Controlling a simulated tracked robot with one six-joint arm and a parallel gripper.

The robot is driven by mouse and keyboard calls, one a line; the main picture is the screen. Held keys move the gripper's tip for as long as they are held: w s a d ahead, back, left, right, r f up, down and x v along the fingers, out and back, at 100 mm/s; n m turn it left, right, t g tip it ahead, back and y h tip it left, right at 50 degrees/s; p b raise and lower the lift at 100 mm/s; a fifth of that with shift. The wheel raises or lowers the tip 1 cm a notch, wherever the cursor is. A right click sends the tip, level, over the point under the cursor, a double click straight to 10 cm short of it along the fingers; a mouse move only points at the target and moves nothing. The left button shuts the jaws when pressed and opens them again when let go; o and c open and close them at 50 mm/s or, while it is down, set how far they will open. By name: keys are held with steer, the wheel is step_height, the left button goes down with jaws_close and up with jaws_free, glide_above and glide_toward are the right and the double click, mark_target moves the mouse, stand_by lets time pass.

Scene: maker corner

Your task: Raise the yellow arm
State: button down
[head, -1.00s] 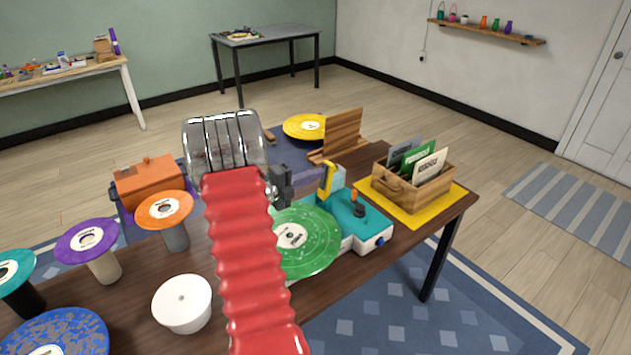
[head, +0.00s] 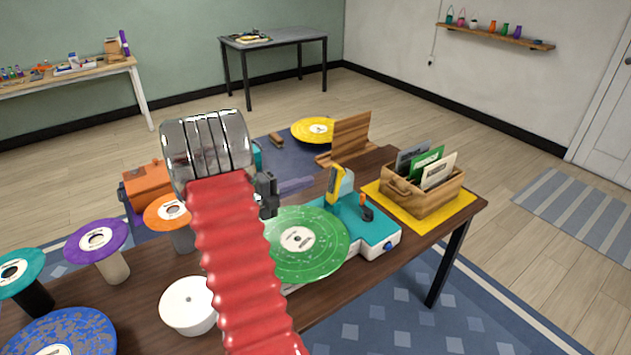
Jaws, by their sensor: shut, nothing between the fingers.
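The yellow arm (head: 336,186) stands at the back of the teal and white record player (head: 375,236), near the middle of the picture. A green record (head: 306,243) lies on the player's platter, left of the yellow arm. My red sleeve hides part of the table.
A wooden crate (head: 425,203) of sleeves stands on a yellow mat (head: 470,197) to the right. A wooden stand (head: 350,135) and a yellow record (head: 312,130) are behind. Orange (head: 168,209), purple (head: 95,240) and teal (head: 18,268) records sit on posts at left. A white cylinder (head: 187,303) stands in front.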

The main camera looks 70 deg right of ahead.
steer(key=v, duration=0.6)
steer(key=shift+w+a+r, duration=0.2)
steer(key=shift+a+r, duration=0.05)
steer(key=shift+r, duration=0.15)
stand_by(0.3)
